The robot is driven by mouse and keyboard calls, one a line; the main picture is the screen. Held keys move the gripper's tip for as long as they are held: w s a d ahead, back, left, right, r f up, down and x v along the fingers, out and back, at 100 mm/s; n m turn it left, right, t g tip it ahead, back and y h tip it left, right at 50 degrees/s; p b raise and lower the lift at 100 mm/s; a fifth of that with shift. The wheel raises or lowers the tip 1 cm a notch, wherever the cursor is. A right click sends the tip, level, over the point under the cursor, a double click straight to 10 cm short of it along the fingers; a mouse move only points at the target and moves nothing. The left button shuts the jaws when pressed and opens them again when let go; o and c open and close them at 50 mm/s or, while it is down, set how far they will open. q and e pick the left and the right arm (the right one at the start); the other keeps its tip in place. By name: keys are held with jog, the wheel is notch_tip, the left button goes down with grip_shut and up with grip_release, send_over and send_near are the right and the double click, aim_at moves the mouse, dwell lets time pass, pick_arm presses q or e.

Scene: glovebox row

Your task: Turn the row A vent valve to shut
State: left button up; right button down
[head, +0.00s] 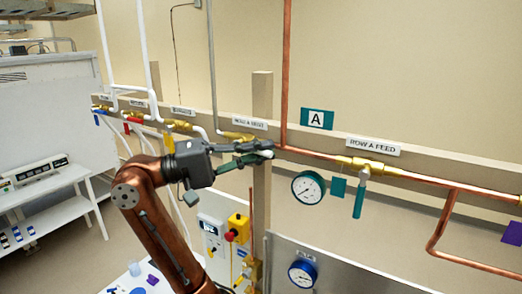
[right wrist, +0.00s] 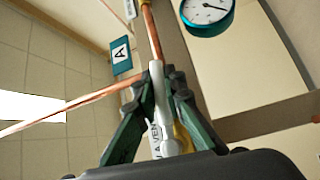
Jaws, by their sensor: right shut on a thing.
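The row A vent valve has a brass body (head: 236,136) on the wooden rail, under the white ROW A VENT label (head: 249,124). My right gripper (head: 262,152) is at this valve, its fingers reaching right along the pipe. In the right wrist view the fingers (right wrist: 160,88) are shut on the valve's pale grey handle (right wrist: 156,72), which looks roughly in line with the copper pipe beyond. Some yellow brass (right wrist: 183,138) shows beside it. The fingers hide most of the handle in the head view. My left gripper is not in view.
The teal A sign (head: 317,118) and the upright copper pipe (head: 286,70) are close by. The ROW A FEED valve with a teal handle (head: 360,197) and a teal gauge (head: 308,188) are to the right. Other valves (head: 180,125) line the rail at left.

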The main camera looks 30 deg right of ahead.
jog(key=shift+f+m+y, duration=0.75)
jog(key=shift+m+y, duration=0.15)
jog(key=shift+w+a+f+m+t+y+p, duration=0.25)
jog(key=shift+f+m+t+y+p, duration=0.2)
jog(key=shift+f+m+y+p, duration=0.2)
jog(key=shift+w+a+f+m+t+y+p, duration=0.1)
jog(key=shift+w+f+m+t+y+p, duration=0.15)
jog(key=shift+f+m+t+y+p, duration=0.35)
jog(key=shift+f, duration=0.1)
jog(key=c, duration=2.4)
grip_release()
jog(key=o, duration=0.4)
jog(key=shift+s+r, duration=0.2)
jog(key=shift+w, duration=0.1)
jog(key=shift+v, duration=3.75)
